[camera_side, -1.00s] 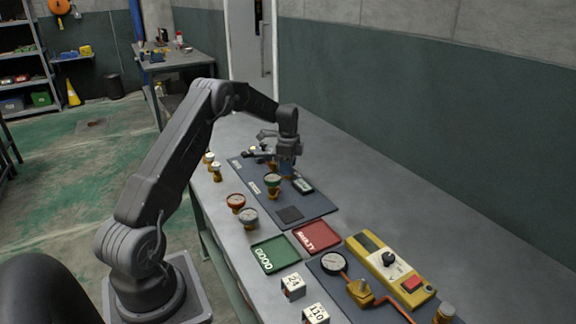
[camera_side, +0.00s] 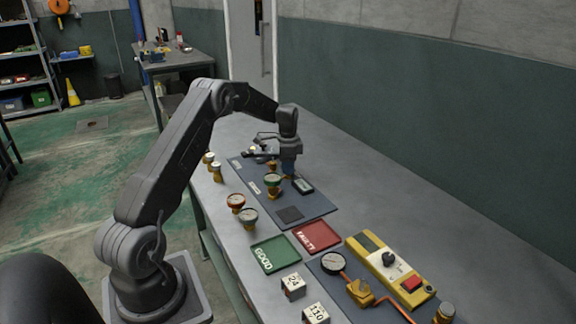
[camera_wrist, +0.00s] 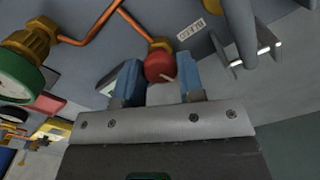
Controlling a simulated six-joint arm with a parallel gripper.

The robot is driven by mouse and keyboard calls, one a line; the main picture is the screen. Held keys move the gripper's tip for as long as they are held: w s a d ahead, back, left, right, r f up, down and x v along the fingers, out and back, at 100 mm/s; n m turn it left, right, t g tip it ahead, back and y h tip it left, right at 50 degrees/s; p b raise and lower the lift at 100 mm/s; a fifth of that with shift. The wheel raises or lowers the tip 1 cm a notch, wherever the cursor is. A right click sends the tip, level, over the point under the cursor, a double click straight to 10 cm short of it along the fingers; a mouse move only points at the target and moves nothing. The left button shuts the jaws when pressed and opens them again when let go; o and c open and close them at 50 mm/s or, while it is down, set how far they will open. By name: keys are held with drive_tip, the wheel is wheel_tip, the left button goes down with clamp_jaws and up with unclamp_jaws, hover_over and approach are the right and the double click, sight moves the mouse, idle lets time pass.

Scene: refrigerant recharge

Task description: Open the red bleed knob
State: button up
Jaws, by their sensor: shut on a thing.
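The red bleed knob (camera_wrist: 158,66) shows in the wrist view between the two blue fingers of my gripper (camera_wrist: 160,78). It is round, with a small pale mark on its near side, and sits on a brass fitting (camera_wrist: 160,45) with a copper pipe leading into it. The gripper is shut on the knob. In the side view my gripper (camera_side: 287,172) points down over the far part of the dark panel (camera_side: 318,204), and the knob is hidden there.
A green-rimmed gauge (camera_side: 272,180) stands close to the gripper; a small display (camera_side: 303,186) lies beside it. A green tray (camera_side: 275,254) and a red tray (camera_side: 317,236) lie nearer. A yellow device (camera_side: 392,262) is at the right. The bench by the wall is clear.

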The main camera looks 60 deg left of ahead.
drive_tip(key=n, duration=1)
drive_tip(key=shift+n, duration=0.4)
drive_tip(key=shift+r+n, duration=0.1)
drive_tip(key=shift+n, duration=1.8)
drive_tip(key=o, duration=0.9)
drive_tip(key=shift+r, duration=6.9)
